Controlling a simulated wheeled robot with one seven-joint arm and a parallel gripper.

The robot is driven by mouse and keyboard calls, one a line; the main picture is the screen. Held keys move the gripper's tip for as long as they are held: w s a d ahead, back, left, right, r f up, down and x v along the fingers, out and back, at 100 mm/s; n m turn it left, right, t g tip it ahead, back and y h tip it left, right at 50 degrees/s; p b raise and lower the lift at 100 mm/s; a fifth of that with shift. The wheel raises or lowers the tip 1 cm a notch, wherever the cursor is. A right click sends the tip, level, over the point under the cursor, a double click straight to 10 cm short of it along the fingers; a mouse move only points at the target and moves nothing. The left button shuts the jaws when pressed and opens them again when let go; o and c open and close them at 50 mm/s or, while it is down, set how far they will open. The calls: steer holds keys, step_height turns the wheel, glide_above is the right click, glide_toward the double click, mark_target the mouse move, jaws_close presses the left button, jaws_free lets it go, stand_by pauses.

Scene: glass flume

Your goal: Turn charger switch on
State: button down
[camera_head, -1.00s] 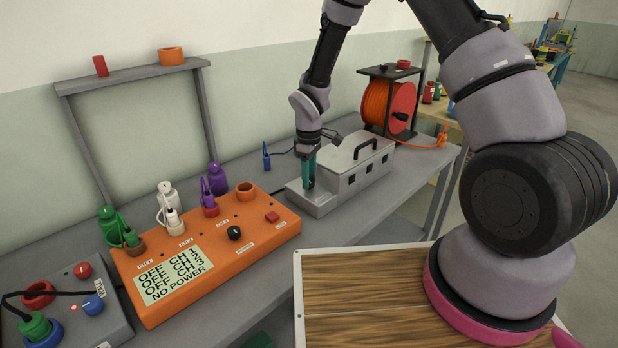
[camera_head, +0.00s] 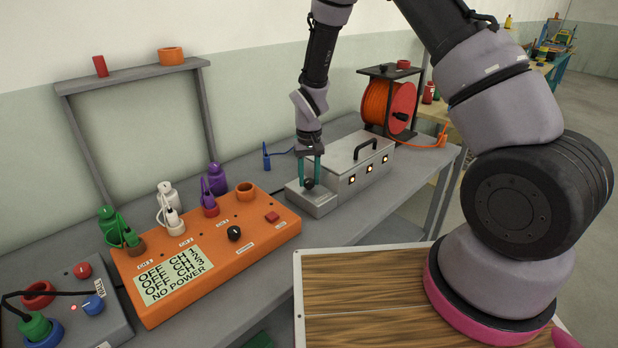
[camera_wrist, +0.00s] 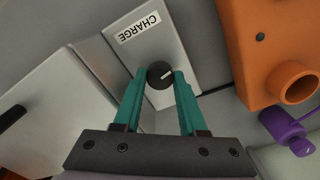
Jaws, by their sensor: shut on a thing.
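The charger switch is a round black knob (camera_wrist: 160,75) with a white pointer line, beside a "CHARGE" label (camera_wrist: 139,27) on the low step of the grey charger box. My gripper (camera_wrist: 159,76) is shut on the knob, with one teal finger on each side, as the wrist view shows. In the head view my gripper (camera_head: 309,184) points down at the knob, which shows dark between the fingers. The charger box (camera_head: 350,163) has a black handle on top and several lit windows on its front.
An orange panel (camera_head: 160,310) reading "NO POWER", with several coloured plugs and a black dial, stands left of the charger. A grey box (camera_head: 110,335) is at the lower left. An orange cable reel (camera_head: 388,105) stands behind the charger. A wooden-topped surface (camera_head: 360,290) is in front.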

mark_target(309, 180)
steer(key=shift+m, duration=1.1)
steer(key=shift+c, duration=2.3)
jaws_free()
steer(key=shift+r, duration=0.1)
step_height(309, 180, up, 11)
